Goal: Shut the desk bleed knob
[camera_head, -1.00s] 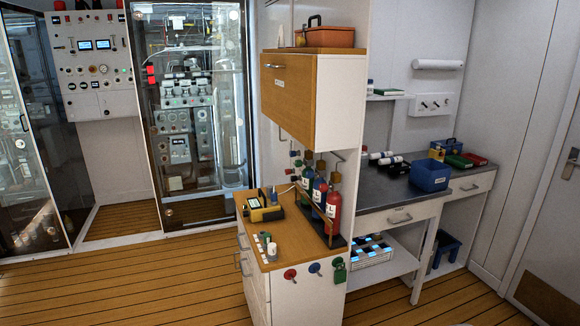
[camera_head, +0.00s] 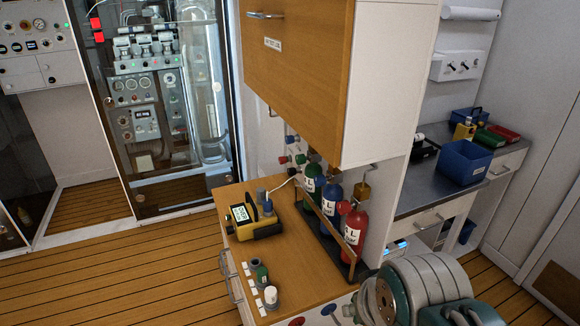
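I cannot tell for sure which knob is the desk bleed knob. On the desk's front face, at the bottom edge of the picture, a red knob (camera_head: 297,322) and a blue knob (camera_head: 328,310) show, partly cut off. A green knob seen there earlier is now hidden or hard to make out beside my arm. Small red and green knobs (camera_head: 284,160) also sit on the piping behind the bottles. My arm's grey and teal links fill the lower right, in front of the desk's right corner. My gripper is not in view.
The wooden desk top (camera_head: 300,285) holds a yellow meter (camera_head: 255,222), small vials (camera_head: 271,295) and a rack of green, blue and red bottles (camera_head: 353,236). A wooden cabinet (camera_head: 300,75) overhangs the desk. Plank floor (camera_head: 150,270) is open on the left.

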